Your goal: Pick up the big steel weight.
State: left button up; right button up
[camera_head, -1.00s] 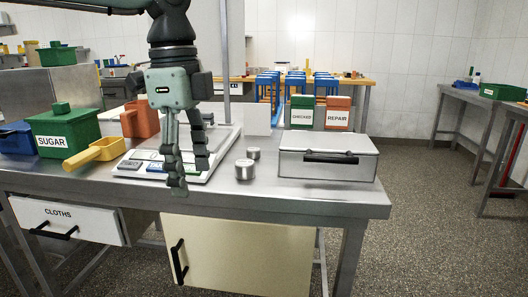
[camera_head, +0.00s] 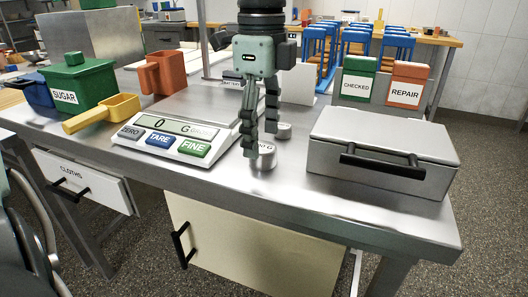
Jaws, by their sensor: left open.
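The big steel weight (camera_head: 265,160) is a short silver cylinder standing on the steel table, right of the scale. A smaller steel weight (camera_head: 285,132) stands just behind it to the right. My left gripper (camera_head: 260,142) points down over the big weight, fingers apart. One finger overlaps the weight's upper left in the picture; the other shows above and behind it. Part of the weight's top is hidden by the fingers. I cannot tell whether either finger touches it. My right gripper is not in view.
A kitchen scale (camera_head: 165,143) reading 0 stands close left. A grey metal case (camera_head: 380,150) with a black handle is close right. A yellow scoop (camera_head: 105,113), green sugar box (camera_head: 78,82) and orange jug (camera_head: 165,74) are further left. The table's front edge is bare.

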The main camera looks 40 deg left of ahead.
aim_at(263, 146)
pick_arm(q)
notch_tip(263, 146, down, 3)
jog(key=shift+r, duration=0.15)
jog(key=shift+w+f, duration=0.1)
jog(key=shift+f, duration=0.25)
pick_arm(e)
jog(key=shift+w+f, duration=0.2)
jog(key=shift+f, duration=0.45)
pick_arm(q)
jog(key=shift+c, duration=0.2)
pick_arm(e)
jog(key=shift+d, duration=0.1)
pick_arm(q)
jog(key=shift+c, duration=1.2)
jog(key=shift+r, duration=0.1)
grip_shut()
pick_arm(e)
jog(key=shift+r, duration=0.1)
